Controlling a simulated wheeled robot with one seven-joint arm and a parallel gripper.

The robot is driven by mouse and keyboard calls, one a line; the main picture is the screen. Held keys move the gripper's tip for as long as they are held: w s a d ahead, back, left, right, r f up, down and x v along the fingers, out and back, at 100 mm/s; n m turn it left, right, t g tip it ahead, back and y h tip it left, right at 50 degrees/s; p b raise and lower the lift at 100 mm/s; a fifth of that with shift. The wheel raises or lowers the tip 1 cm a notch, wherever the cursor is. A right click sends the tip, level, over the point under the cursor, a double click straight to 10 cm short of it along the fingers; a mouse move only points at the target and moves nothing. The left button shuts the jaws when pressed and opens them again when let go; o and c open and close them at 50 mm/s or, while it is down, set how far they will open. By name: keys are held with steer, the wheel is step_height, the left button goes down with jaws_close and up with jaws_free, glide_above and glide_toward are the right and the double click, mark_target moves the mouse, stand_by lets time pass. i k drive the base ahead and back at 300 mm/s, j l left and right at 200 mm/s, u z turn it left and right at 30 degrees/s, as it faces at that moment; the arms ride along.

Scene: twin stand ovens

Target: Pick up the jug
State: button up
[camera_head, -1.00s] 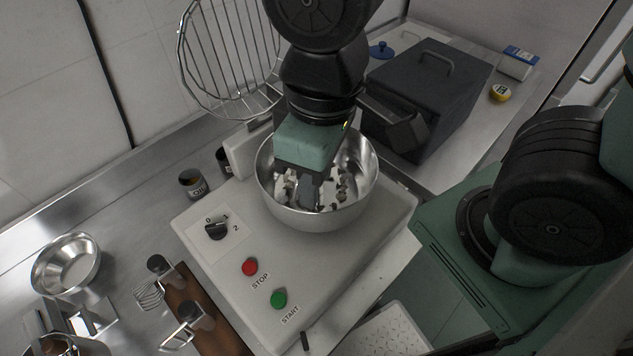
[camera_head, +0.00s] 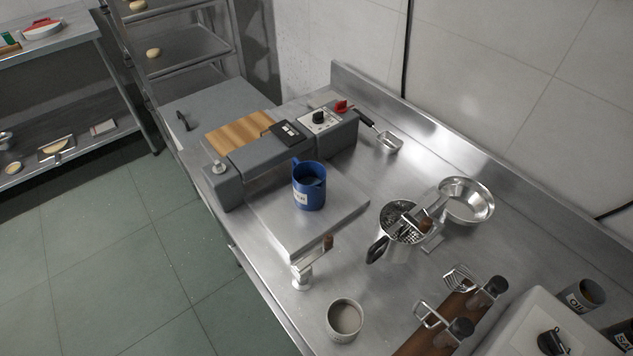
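A blue jug (camera_head: 309,190) stands upright on a flat metal plate (camera_head: 335,215) at the front of a grey machine, in the middle of the view. A white label with partly readable lettering shows on its front. Its handle is at its upper left, towards the machine. My gripper is not in view now.
The grey machine (camera_head: 255,160) has a wooden board (camera_head: 238,132) on top. Open floor (camera_head: 130,260) lies at left.

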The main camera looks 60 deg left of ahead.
mark_target(309, 177)
steer(key=u, duration=0.5)
steer(key=k+j+u, duration=0.1)
steer(key=u, duration=0.85)
steer(key=j+u, duration=0.15)
steer(key=u, duration=0.35)
steer(key=i+j, duration=0.2)
steer(key=j, duration=0.2)
steer(key=i+j, duration=0.2)
steer(key=j, duration=0.25)
steer(key=i+j+u, duration=0.1)
steer(key=j, duration=0.3)
steer(key=i+j, duration=0.3)
steer(key=j+u, duration=0.05)
steer(key=j, duration=0.05)
